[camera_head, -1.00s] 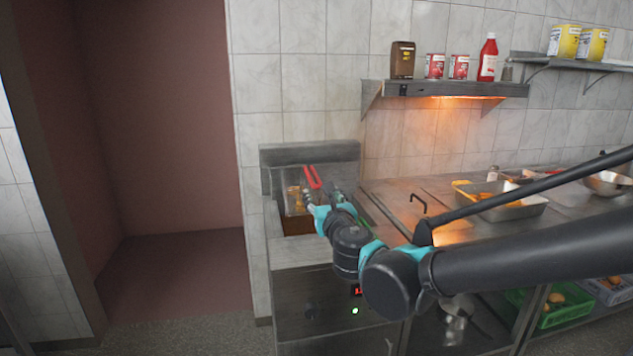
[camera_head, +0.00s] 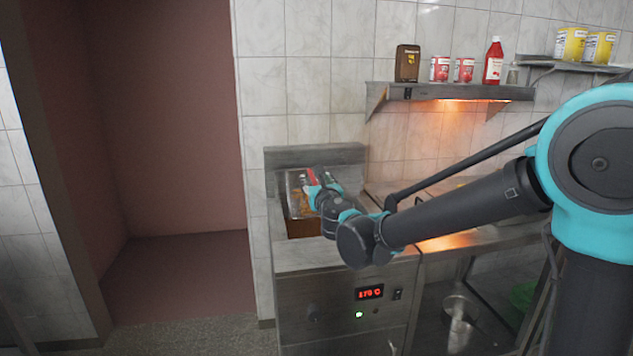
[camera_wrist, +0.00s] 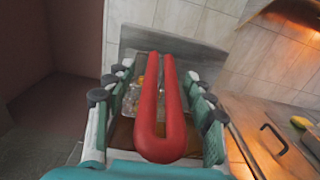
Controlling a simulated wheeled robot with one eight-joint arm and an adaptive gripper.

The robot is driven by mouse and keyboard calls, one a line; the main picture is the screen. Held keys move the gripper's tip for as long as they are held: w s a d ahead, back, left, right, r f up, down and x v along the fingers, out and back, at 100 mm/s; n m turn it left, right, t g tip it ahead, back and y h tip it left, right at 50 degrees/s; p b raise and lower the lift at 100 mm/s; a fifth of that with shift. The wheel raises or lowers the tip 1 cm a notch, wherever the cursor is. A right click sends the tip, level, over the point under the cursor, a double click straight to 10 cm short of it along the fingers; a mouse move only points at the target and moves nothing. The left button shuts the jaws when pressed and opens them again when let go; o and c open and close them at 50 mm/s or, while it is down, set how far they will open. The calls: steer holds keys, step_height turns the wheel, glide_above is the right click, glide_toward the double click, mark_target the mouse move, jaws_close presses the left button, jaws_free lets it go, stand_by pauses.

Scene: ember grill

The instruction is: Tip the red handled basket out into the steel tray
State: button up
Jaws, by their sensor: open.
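The red handle (camera_head: 311,176) of the basket (camera_head: 297,205) points toward me from the fryer at the left end of the counter. Golden food shows in the wire basket. In the wrist view the red handle (camera_wrist: 163,135) is a long U-shaped loop lying between the two fingers of my gripper (camera_wrist: 158,88), with gaps on both sides. My gripper (camera_head: 326,192) is open around the handle in the head view. The steel tray is hidden behind my arm in the head view. A bit of yellow food shows at the right edge of the wrist view.
The fryer (camera_head: 343,258) has a lit red display and a raised back panel. A black hooked handle (camera_wrist: 275,138) stands on the counter right of the fryer.

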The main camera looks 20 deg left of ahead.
steer(key=shift+c, duration=0.5)
jaws_close()
steer(key=shift+r, duration=0.1)
steer(key=shift+r, duration=2.25)
